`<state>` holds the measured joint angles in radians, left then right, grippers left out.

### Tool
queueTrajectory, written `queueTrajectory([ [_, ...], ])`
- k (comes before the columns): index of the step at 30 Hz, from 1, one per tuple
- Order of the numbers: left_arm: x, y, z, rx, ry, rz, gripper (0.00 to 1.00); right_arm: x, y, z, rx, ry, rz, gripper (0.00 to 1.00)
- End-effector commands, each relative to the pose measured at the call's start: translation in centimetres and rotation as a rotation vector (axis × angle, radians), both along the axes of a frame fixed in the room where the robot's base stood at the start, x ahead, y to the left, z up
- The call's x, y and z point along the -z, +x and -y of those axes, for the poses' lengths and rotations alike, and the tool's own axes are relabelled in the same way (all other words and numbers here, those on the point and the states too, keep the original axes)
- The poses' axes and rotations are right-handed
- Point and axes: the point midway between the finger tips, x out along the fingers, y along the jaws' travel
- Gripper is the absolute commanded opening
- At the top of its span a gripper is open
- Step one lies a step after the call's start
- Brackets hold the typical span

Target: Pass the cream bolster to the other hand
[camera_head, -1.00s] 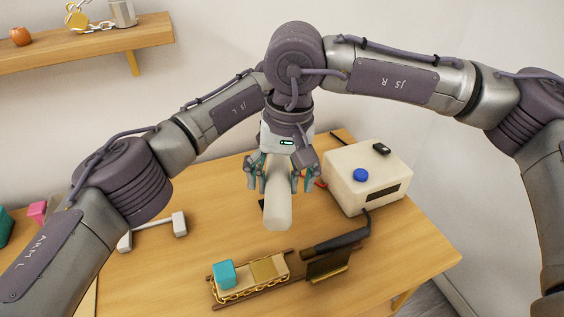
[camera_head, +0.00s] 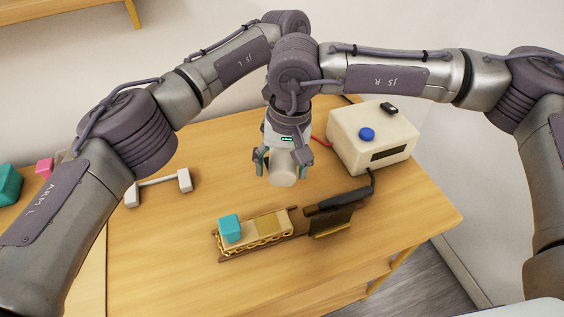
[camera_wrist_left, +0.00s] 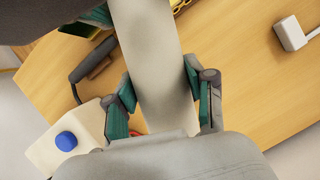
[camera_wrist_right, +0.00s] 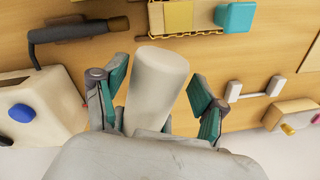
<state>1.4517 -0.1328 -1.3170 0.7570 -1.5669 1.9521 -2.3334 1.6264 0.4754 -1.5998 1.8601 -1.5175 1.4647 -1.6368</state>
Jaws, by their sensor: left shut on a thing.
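The cream bolster (camera_head: 284,170) hangs above the table in the head view, with its near end showing. My right gripper (camera_head: 282,163) is open around it, one finger on each side. In the right wrist view the bolster (camera_wrist_right: 158,85) stands between the parted fingers of my right gripper (camera_wrist_right: 158,100), with a clear gap at the right finger. In the left wrist view my left gripper (camera_wrist_left: 162,95) is shut on the bolster (camera_wrist_left: 150,55), its pads against both sides. My left gripper is hidden behind my right arm in the head view.
On the table (camera_head: 160,245) lie a cream box with a blue button (camera_head: 367,134), a dark-handled tool (camera_head: 337,203), a tray with a teal cube (camera_head: 230,228) and a white dumbbell-like bar (camera_head: 160,182). The table's front left is clear.

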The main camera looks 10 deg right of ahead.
Motion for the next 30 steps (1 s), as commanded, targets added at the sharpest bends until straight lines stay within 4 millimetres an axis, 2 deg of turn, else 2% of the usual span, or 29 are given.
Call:
queueTrajectory([
  [1,0.0,0.0,0.0,0.000,0.000,0.000,0.14,0.0,0.0,0.0,0.000,0.000,0.000,0.57],
  [8,0.0,0.0,0.1,0.000,-0.002,0.000,0.14,0.0,0.0,-0.1,0.000,0.002,0.000,0.18],
  [9,-0.1,0.0,0.1,0.000,-0.002,0.000,0.56,-0.1,0.0,-0.1,-0.001,0.002,0.001,0.14],
  [14,-0.1,0.0,0.1,0.000,-0.002,0.000,0.82,-0.1,0.0,-0.1,-0.001,0.002,0.001,0.14],
  [25,-0.3,0.1,0.0,0.000,0.000,0.001,0.83,-0.1,0.0,0.0,0.000,0.001,0.001,0.14],
  [30,-2.3,0.9,0.2,-0.002,-0.001,0.003,0.83,-0.1,0.0,0.0,0.000,0.001,0.001,0.14],
])
